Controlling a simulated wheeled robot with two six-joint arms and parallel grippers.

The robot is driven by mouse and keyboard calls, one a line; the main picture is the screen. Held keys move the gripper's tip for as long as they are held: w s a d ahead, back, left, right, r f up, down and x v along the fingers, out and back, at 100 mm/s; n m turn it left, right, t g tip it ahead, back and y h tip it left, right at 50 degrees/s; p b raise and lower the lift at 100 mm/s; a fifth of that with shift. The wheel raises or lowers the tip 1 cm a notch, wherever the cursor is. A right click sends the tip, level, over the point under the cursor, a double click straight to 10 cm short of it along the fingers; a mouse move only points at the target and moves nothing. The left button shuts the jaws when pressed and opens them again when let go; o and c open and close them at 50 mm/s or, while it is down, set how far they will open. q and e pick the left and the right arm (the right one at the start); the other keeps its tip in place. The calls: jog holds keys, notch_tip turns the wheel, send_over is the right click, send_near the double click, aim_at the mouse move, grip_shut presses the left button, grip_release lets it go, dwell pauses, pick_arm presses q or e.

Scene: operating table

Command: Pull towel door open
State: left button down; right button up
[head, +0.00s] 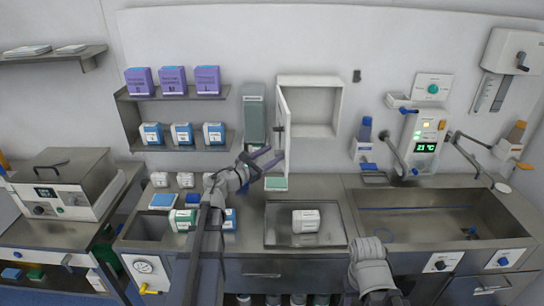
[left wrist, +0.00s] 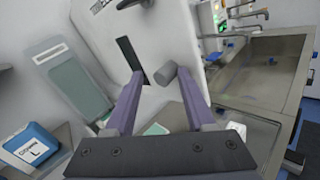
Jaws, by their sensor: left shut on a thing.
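The white towel door (head: 284,125) hangs on the white wall cabinet (head: 310,83) and stands swung out from the wall, seen nearly edge-on. The part of the cabinet's inside that shows looks empty. My left gripper (head: 262,158) is at the lower part of the door. In the left wrist view the door's white face (left wrist: 160,40) fills the upper middle, with a dark strip on it. My left gripper is shut on the grey door knob (left wrist: 166,73), which sits between its purple fingers. My right arm shows at the bottom of the head view; its fingers are not visible.
A steel tray with a white package (head: 306,221) lies on the counter below. A wide sink (head: 440,213) is at the right. Shelves with purple and blue-white boxes (head: 172,80) hang left of the cabinet. A grey-green dispenser (head: 253,115) is close beside the door.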

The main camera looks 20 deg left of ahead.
pick_arm(q)
jog(key=shift+w+a+r+n+t+y, duration=0.1)
jog(key=shift+w+a+n+t+y, duration=0.1)
jog(key=shift+w+a, duration=0.3)
jog(key=shift+w+a+r+n+t+y, duration=0.1)
jog(key=shift+w+a+n+y, duration=0.15)
jog(key=shift+a, duration=0.3)
jog(key=c, duration=0.7)
grip_release()
jog(key=shift+o, duration=0.2)
jog(key=shift+f, duration=0.1)
pick_arm(e)
jog(key=shift+w, duration=0.1)
pick_arm(q)
jog(key=d+v, duration=0.1)
jog(key=v, duration=0.7)
jog(key=shift+s+h, duration=0.15)
jog(key=shift+h, duration=0.2)
pick_arm(e)
jog(key=shift+w+a, duration=0.15)
jog(key=shift+w, duration=0.1)
jog(key=shift+r, duration=0.1)
